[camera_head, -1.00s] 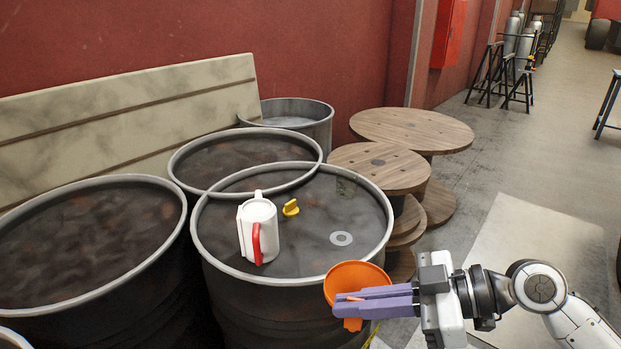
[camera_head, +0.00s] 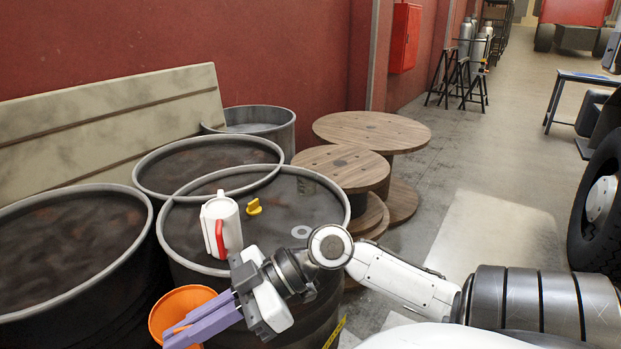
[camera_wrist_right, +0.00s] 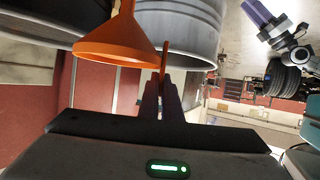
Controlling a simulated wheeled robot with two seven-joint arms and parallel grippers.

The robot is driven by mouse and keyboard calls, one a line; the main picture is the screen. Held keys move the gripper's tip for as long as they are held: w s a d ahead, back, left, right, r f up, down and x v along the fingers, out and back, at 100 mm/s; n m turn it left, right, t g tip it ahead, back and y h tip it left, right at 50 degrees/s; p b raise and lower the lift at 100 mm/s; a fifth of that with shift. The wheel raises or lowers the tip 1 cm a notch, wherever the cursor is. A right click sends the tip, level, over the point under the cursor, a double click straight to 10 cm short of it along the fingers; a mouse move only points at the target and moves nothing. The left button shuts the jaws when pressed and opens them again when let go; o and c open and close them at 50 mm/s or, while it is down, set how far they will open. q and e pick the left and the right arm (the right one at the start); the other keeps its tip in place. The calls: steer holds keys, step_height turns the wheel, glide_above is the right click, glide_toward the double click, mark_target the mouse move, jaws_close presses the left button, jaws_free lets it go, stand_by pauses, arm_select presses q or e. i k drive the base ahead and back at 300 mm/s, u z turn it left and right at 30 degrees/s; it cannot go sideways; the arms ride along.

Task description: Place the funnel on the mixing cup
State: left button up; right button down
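My right gripper (camera_head: 190,332) has purple fingers shut on the funnel's side tab. In the right wrist view the funnel (camera_wrist_right: 115,45) shows beside the fingers (camera_wrist_right: 163,85). My left gripper (camera_wrist_right: 257,14) appears only small at the upper right there; its opening is unclear.
The drum top (camera_head: 285,205) also bears a yellow cap (camera_head: 254,207) and a flat grey ring (camera_head: 301,232). Other dark drums stand left (camera_head: 70,240) and behind (camera_head: 205,165). Wooden spools (camera_head: 345,165) stand to the right. My right forearm crosses the drum's near rim.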

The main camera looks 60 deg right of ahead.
mark_target(307, 191)
steer(key=k, duration=0.45)
steer(key=z, duration=0.7)
